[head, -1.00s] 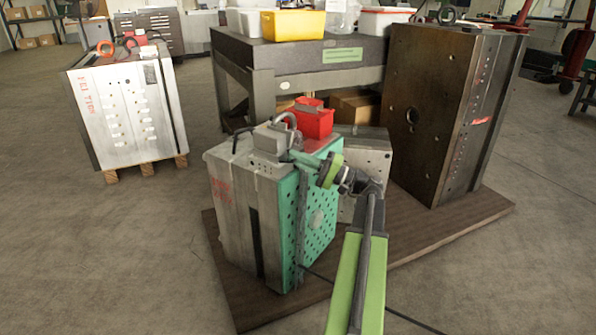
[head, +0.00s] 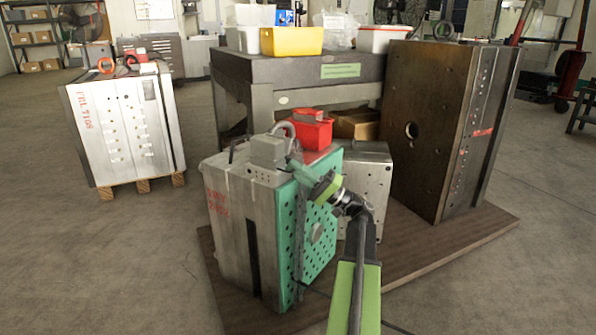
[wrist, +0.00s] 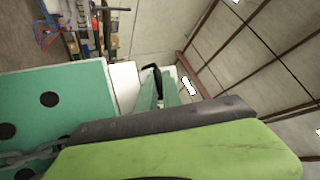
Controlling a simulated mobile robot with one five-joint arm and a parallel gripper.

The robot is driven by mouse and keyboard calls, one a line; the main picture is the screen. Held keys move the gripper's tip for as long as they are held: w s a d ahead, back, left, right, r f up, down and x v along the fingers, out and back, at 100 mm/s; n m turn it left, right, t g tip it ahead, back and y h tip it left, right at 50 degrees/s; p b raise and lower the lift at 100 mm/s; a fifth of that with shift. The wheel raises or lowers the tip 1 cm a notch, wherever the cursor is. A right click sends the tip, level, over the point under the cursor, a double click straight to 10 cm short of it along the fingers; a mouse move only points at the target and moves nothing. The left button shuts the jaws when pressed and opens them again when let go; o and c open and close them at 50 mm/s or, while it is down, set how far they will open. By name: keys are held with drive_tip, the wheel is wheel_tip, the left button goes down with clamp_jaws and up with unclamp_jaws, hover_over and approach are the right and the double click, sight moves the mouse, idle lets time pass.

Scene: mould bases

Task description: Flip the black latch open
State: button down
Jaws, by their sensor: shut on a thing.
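The mould base (head: 228,225) is a grey steel block with a green perforated plate (head: 322,238) on its right face. A grey connector box (head: 268,152) sits on its top edge. My gripper (head: 293,166) reaches up from the lower right, its tip at the right side of this box. In the wrist view, the two pale green fingers (wrist: 158,93) are close together around a small black hooked piece, which looks like the black latch (wrist: 152,72). The contact itself is small and partly hidden by the fingers. The latch cannot be made out in the head view.
A red bin (head: 310,132) stands behind the connector box, with a metal lifting ring (head: 284,130) beside it. A smaller steel block (head: 368,180) and a tall dark mould base (head: 435,130) stand right. A loaded workbench (head: 290,70) is behind. Open floor (head: 110,260) lies left.

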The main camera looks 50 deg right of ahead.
drive_tip(key=c, duration=1.5)
unclamp_jaws()
drive_tip(key=shift+a, duration=0.1)
drive_tip(key=b+v, duration=0.4)
drive_tip(key=v, duration=0.3)
drive_tip(key=shift+f, duration=0.15)
drive_tip(key=shift+s, duration=0.2)
